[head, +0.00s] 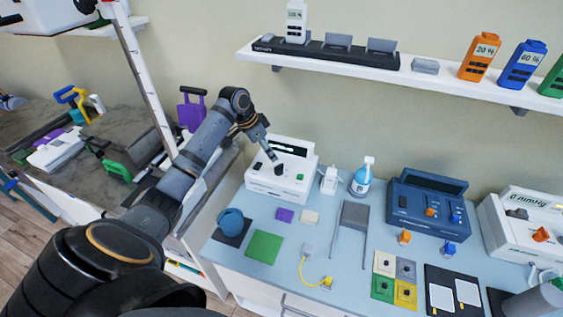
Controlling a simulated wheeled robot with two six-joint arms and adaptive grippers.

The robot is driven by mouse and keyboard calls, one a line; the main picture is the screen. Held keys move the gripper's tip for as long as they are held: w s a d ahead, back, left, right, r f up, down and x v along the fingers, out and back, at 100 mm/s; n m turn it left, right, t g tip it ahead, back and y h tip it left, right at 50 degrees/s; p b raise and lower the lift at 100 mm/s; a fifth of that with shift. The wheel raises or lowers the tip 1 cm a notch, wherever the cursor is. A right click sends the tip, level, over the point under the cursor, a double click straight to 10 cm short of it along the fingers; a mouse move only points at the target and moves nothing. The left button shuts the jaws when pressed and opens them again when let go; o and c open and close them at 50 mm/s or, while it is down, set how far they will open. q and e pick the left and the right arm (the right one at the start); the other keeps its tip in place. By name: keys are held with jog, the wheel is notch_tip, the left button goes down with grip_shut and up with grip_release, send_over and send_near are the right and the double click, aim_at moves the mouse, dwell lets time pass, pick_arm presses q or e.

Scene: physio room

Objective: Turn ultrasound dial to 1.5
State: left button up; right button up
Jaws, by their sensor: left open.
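A white unit (291,184), which looks like the ultrasound unit, stands at the back left of the blue-topped table. It has a dark screen, a black dial (279,169) and a small green button (300,176) on its sloped front. The dial's setting is too small to read. My left gripper (271,155) is open, pointing down at the front of this unit, with its tips just above and left of the dial. I cannot tell whether the tips touch the dial. My right gripper is not in view.
A white holder (329,180) and a blue spray bottle (361,177) stand right of the unit. Further right are a blue unit (431,207) with orange and blue knobs and a white unit (511,236) reading 0 mmHg. A shelf (440,79) hangs above.

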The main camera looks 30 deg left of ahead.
aim_at(278, 165)
pick_arm(q)
jog(key=p+x, duration=0.1)
jog(key=x, duration=0.4)
jog(key=shift+d+f, duration=0.15)
jog(key=shift+d, duration=0.05)
jog(key=p+x, duration=0.1)
jog(key=x, duration=0.3)
jog(key=shift+w+a, duration=0.1)
jog(key=shift+w, duration=0.1)
jog(key=shift+f, duration=0.35)
jog(key=shift+c, duration=0.8)
jog(key=c, duration=0.5)
grip_shut()
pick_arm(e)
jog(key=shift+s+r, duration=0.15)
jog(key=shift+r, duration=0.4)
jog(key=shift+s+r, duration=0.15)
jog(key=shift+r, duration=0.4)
